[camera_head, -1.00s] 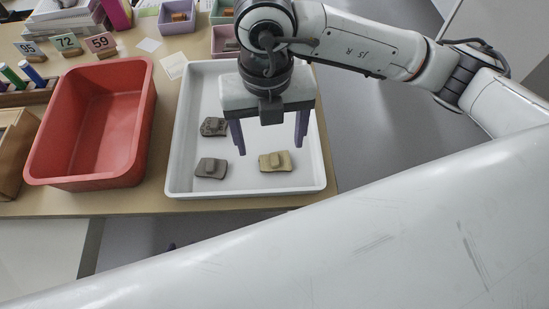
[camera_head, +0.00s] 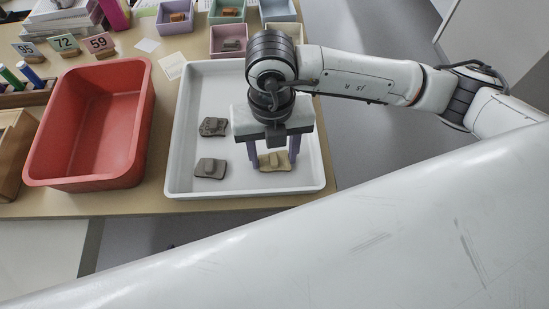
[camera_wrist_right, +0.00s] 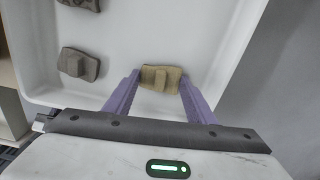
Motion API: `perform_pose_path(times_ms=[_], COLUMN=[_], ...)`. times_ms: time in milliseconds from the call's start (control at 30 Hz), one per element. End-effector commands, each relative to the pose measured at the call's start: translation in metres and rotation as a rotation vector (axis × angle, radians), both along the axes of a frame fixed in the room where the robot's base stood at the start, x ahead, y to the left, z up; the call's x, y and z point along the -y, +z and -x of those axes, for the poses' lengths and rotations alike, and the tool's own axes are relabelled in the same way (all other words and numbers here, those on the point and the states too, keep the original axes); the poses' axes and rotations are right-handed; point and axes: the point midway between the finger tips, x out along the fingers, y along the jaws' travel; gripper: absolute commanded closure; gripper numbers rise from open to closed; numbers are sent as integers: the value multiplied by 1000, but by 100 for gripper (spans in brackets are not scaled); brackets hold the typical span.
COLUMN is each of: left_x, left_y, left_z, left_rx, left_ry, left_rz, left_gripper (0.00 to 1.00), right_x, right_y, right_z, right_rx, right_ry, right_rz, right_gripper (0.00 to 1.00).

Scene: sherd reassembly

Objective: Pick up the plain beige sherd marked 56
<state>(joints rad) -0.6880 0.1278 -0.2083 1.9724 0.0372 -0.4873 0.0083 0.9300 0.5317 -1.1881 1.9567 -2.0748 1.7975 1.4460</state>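The beige sherd (camera_head: 275,162) lies in the white tray (camera_head: 182,150), towards its front right; no number on it can be read. In the right wrist view the beige sherd (camera_wrist_right: 160,77) lies between the tips of my right gripper, with a raised lump in its middle. My right gripper (camera_head: 274,165) is open, its purple fingers pointing down on either side of the sherd. In the wrist view the right gripper (camera_wrist_right: 160,80) shows its fingers spread; I cannot tell whether they touch the sherd. My left gripper is not in view.
Two grey sherds lie left in the tray, one behind (camera_head: 213,126) and one in front (camera_head: 210,168). An empty red bin (camera_head: 90,125) stands to the left. Number cards (camera_head: 66,43) and small coloured boxes (camera_head: 228,40) stand behind. A large white arm part crosses the front.

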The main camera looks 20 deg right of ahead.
Motion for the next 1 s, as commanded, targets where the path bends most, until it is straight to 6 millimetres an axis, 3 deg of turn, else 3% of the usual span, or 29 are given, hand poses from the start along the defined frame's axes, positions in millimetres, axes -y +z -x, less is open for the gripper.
perform_pose_path(times_ms=[100, 367, 800, 1000], left_x=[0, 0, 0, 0], left_y=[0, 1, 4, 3], left_z=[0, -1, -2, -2], left_rx=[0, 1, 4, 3], left_ry=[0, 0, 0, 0], left_rz=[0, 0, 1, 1], left_gripper=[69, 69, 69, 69], right_x=[0, 0, -1, 3], right_y=[0, 4, 82, 99], right_z=[0, 0, -1, -1], right_rx=[1, 2, 4, -1], right_ry=[0, 0, 1, 102], right_rz=[0, -1, -1, -2], right_gripper=[72, 72, 72, 73])
